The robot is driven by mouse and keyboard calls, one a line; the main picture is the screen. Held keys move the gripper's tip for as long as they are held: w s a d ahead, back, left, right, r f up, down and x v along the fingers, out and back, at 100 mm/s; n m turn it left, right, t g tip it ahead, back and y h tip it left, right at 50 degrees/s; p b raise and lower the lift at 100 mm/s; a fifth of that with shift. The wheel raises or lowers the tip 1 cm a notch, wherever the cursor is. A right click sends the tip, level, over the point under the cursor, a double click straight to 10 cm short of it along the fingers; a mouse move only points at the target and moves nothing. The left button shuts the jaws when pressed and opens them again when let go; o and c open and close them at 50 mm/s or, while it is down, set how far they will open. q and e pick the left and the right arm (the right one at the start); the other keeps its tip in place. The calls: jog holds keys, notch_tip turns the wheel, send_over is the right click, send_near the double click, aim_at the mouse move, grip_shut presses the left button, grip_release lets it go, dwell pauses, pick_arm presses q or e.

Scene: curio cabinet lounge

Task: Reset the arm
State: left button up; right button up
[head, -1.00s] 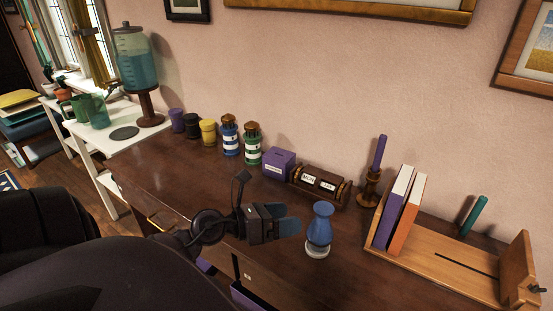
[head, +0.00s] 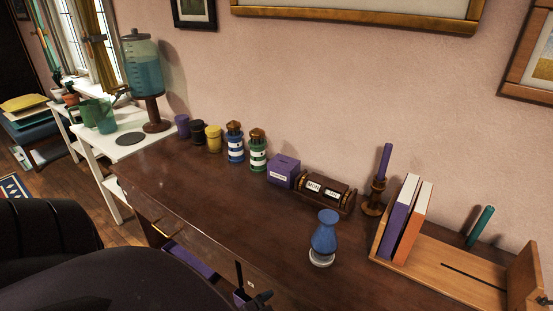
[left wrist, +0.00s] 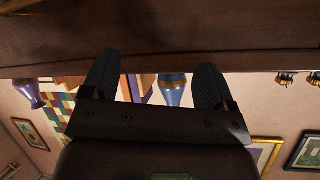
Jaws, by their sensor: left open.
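A blue vase (head: 325,232) stands upright on a small white round base (head: 321,257) on the brown desk, in front of the label block. My left gripper (left wrist: 157,75) shows in the left wrist view with its two dark fingers apart and nothing gripped between them. That view appears upside down. A blue rounded object (left wrist: 172,92) shows beyond the gap between the fingers; I cannot tell if it is the same vase. The left gripper is not clearly seen in the head view. My right gripper is not in view.
On the desk (head: 190,200) stand two striped lighthouse jars (head: 235,148), a purple box (head: 283,172), a candle in a holder (head: 380,180) and a wooden book rack (head: 450,270) with books. An open drawer with a purple inside (head: 190,258) juts out in front. The middle desk top is clear.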

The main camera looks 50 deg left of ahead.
pick_arm(q)
jog(key=shift+s+d+f+n+g+h, duration=0.3)
jog(key=shift+s+d+f+n+g, duration=0.3)
jog(key=shift+s+d+f+n, duration=0.35)
jog(key=shift+w+f, duration=0.1)
jog(key=shift+w, duration=0.1)
dwell(0.4)
